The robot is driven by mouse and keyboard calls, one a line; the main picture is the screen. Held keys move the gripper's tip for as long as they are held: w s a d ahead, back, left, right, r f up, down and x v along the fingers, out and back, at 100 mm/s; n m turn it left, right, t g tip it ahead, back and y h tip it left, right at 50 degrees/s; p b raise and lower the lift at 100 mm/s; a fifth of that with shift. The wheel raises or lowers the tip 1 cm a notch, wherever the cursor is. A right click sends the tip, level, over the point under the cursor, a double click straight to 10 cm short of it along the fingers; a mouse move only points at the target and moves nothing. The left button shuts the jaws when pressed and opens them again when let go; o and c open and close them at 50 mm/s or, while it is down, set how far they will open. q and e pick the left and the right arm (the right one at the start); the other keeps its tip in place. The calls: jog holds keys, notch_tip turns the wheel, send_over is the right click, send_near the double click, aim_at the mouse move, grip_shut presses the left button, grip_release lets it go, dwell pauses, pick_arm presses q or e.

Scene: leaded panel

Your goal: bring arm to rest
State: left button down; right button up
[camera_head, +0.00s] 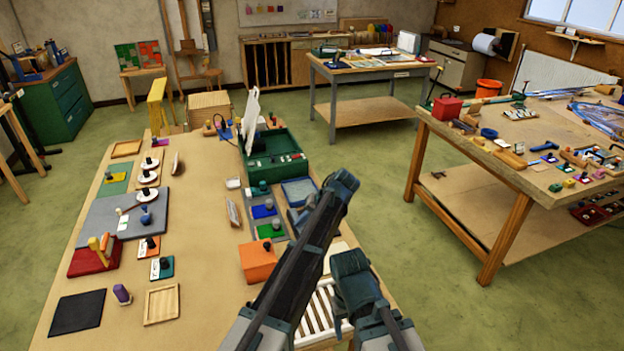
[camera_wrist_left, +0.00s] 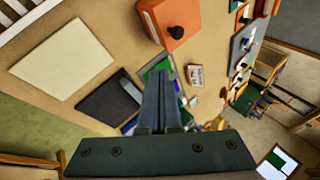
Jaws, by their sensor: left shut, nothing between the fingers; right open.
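My left arm (camera_head: 305,260) shows in the head view as a dark, folded arm rising over the right edge of the near table (camera_head: 212,270). In the left wrist view my left gripper (camera_wrist_left: 160,82) has its two fingers together with nothing between them. It is above the table, with a dark flat panel (camera_wrist_left: 106,103) and an orange box (camera_wrist_left: 168,22) beyond it. My right arm (camera_head: 362,290) is beside the left one, lower and further right. I cannot make out the right fingers.
The orange box (camera_head: 258,262) and a white slatted rack (camera_head: 318,315) are close to the left arm. An open green case (camera_head: 272,150) stands further back. Small knobbed pieces line the table's left. Open floor (camera_head: 440,290) separates it from the right workbench (camera_head: 530,150).

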pick_arm(q)
jog(key=s+a+f+h, duration=0.1)
jog(key=s+a+h, duration=0.15)
jog(key=s, duration=0.65)
jog(key=s+a+f+g+h, duration=0.1)
jog(key=s+a+f+h, duration=0.15)
jog(key=s, duration=0.65)
jog(key=s+a+h, duration=0.2)
jog(key=s+a, duration=0.1)
jog(key=s, duration=0.6)
jog(key=s+d+f+m+g+y+b, duration=0.1)
jog(key=s+d+f+m+b, duration=0.3)
jog(key=d+f+b, duration=0.5)
jog(key=shift+s+d+f+y, duration=0.15)
jog(key=shift+s+d+y, duration=0.2)
jog(key=shift+d, duration=0.8)
